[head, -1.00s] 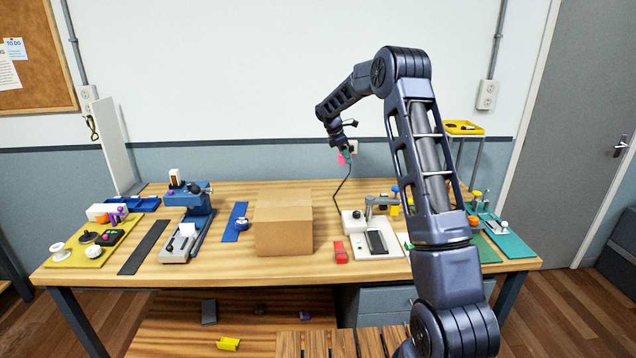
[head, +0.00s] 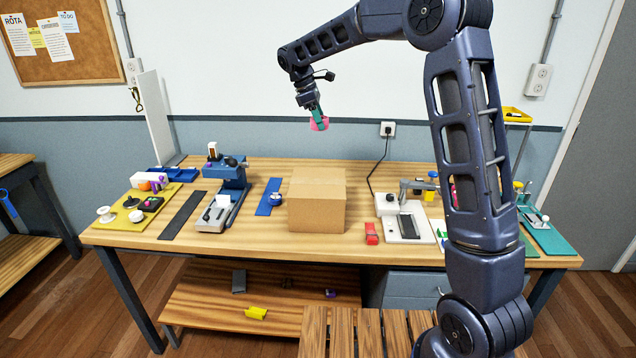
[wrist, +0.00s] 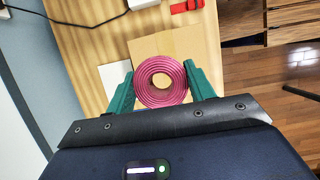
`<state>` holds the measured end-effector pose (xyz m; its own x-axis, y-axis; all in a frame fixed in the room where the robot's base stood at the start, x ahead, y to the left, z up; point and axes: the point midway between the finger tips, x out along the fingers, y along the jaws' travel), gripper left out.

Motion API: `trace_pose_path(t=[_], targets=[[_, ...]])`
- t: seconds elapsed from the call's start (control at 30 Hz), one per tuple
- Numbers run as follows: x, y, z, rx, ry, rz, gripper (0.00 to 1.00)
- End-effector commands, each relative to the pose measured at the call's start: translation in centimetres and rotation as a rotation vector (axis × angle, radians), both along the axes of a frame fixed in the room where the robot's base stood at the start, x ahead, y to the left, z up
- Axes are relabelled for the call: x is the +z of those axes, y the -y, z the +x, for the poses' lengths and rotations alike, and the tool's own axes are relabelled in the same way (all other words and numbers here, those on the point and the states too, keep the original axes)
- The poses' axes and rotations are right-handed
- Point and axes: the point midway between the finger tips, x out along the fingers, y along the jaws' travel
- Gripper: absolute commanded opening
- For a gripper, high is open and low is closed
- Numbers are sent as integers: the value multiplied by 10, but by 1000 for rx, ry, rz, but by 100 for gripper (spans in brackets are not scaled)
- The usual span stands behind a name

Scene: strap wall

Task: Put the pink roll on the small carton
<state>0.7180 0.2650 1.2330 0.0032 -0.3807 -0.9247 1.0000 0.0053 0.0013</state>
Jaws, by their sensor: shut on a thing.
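My gripper (head: 317,115) is shut on the pink roll (head: 320,124) and holds it in the air, above and behind the bench top. In the wrist view the pink roll (wrist: 161,82) sits between the two green fingers, its round coiled face and centre hole showing. The small carton (head: 317,208) is a closed brown box standing on the middle of the wooden bench (head: 260,243). The roll is above the carton's height and apart from it. In the wrist view the carton (wrist: 170,42) shows beneath and beyond the roll, partly hidden by it.
Left of the carton are a blue strip (head: 268,197), a blue-and-grey device (head: 226,190) and a yellow board (head: 135,207) with small parts. Right of it are a red block (head: 371,233) and a white-based device (head: 408,222). A black cable (head: 377,160) runs up to a wall socket (head: 387,129).

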Motion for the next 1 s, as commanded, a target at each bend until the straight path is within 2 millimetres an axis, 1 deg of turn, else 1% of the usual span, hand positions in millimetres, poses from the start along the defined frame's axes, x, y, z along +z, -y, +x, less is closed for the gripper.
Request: trace_pose_path(t=[0.07, 0.17, 0.27, 0.7, 0.83, 1.0], targets=[[1, -3, -6, -4, -1, -2, 30], [-8, -4, -8, -6, -3, -4, 30], [-26, -4, -9, -5, -3, -4, 30], [-121, -5, -8, -5, -3, -4, 30], [-142, -4, -8, -5, -3, -3, 30], [-154, -5, -8, -5, 0, -2, 30]])
